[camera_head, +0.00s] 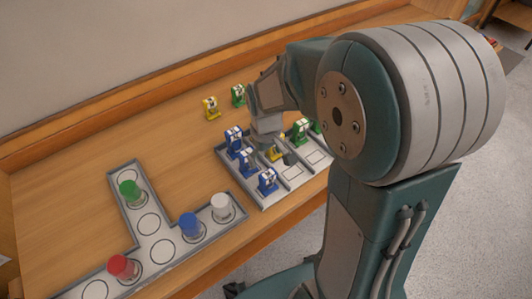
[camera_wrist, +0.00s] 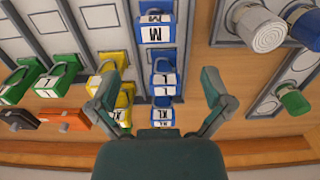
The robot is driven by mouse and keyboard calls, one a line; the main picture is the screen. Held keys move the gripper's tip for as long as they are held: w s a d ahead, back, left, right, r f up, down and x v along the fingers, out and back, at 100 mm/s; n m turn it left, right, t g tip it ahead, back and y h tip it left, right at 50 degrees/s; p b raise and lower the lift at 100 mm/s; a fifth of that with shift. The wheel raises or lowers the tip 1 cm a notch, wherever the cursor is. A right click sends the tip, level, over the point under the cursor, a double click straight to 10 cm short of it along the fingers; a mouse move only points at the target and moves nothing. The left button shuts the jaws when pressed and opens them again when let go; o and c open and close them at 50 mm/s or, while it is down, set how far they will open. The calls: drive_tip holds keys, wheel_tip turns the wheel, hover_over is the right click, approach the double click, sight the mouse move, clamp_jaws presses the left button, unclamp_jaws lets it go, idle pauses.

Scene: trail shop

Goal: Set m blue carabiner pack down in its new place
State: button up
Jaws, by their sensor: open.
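The M blue carabiner pack (camera_wrist: 155,28) stands in the column of blue packs, with its white M label showing in the wrist view. In the head view it appears to be the blue pack nearest the tray's front edge (camera_head: 267,181). The L blue pack (camera_wrist: 165,80) and XL blue pack (camera_wrist: 162,115) stand behind it in the same column. My gripper (camera_wrist: 159,85) is open and holds nothing. Its fingers are apart on either side of the blue column in the picture, and the M pack lies beyond the fingertips. In the head view my arm partly hides the tray.
The slotted grey tray (camera_head: 247,188) also holds yellow packs (camera_head: 277,150) and green packs (camera_head: 300,130). A loose yellow pack (camera_head: 210,107) stands near the wall. A T-shaped tray (camera_head: 131,219) at left holds green, red, blue and white round items. Bare wood lies between the trays.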

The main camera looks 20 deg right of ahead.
drive_tip(key=shift+s+r, duration=0.1)
drive_tip(key=shift+r, duration=0.6)
drive_tip(key=s+r+m+t, duration=0.3)
drive_tip(key=s+r+t, duration=0.2)
drive_tip(key=s+r, duration=0.9)
drive_tip(key=shift+r+m+t, duration=0.2)
drive_tip(key=shift+m+t, duration=0.1)
drive_tip(key=shift+d, duration=0.1)
